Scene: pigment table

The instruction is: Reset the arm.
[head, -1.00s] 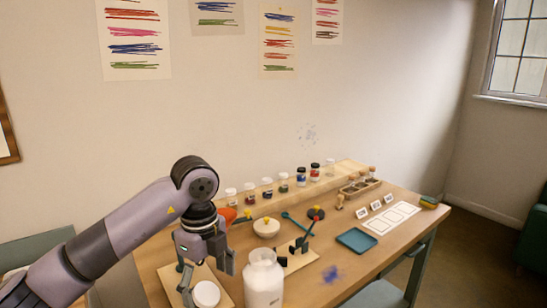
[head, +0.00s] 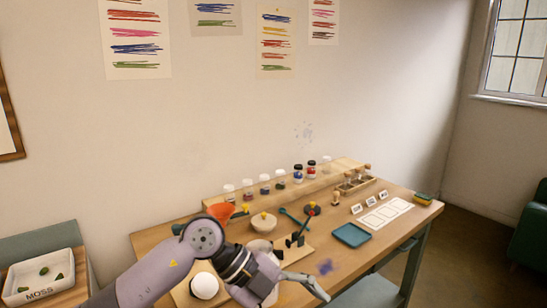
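My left arm comes in from the lower left. Its gripper (head: 290,291) hangs low over the front of the wooden table (head: 390,232), in front of the large white jar (head: 261,246). One grey finger stretches to the right; the other is mostly hidden behind the wrist, so I cannot tell the opening. I see nothing clearly held. The arm hides most of the jar's body. A round white lid or small tub (head: 204,285) sits on a board left of the gripper. My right gripper is not in view.
Behind are an orange funnel (head: 221,212), a mortar bowl (head: 264,224) and a rack of pigment jars. A blue tray (head: 352,235) and white card (head: 386,213) lie right. A blue powder stain (head: 325,267) is near the finger. A MOSS tray (head: 42,277) is far left.

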